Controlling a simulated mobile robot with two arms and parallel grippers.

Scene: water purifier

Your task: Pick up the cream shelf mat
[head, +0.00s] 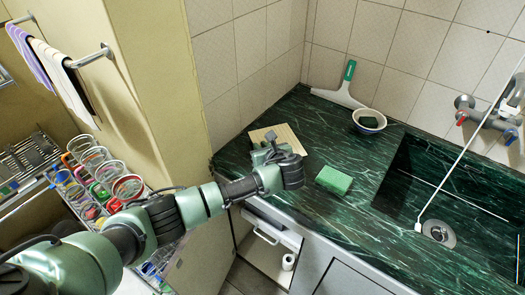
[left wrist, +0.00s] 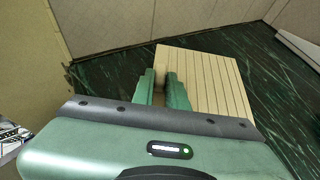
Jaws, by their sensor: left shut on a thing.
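The cream shelf mat (head: 290,137) is a square, ribbed sheet at the back left of the dark green marble counter. It fills the upper middle of the left wrist view (left wrist: 208,80), with its ribs running away from me. My left gripper (head: 272,139) reaches over the mat's near left part and hides some of it. In the left wrist view its two green fingers (left wrist: 161,80) sit at the mat's left edge, shut on it. I cannot tell whether the mat rests fully on the counter or is slightly raised. My right gripper is not in view.
A green sponge (head: 333,180) lies right of my left gripper. A bowl (head: 369,121) and a squeegee (head: 345,88) are at the back wall. The sink (head: 450,190) and faucet (head: 490,115) are at right. A rack with cups (head: 95,160) stands left of the wall.

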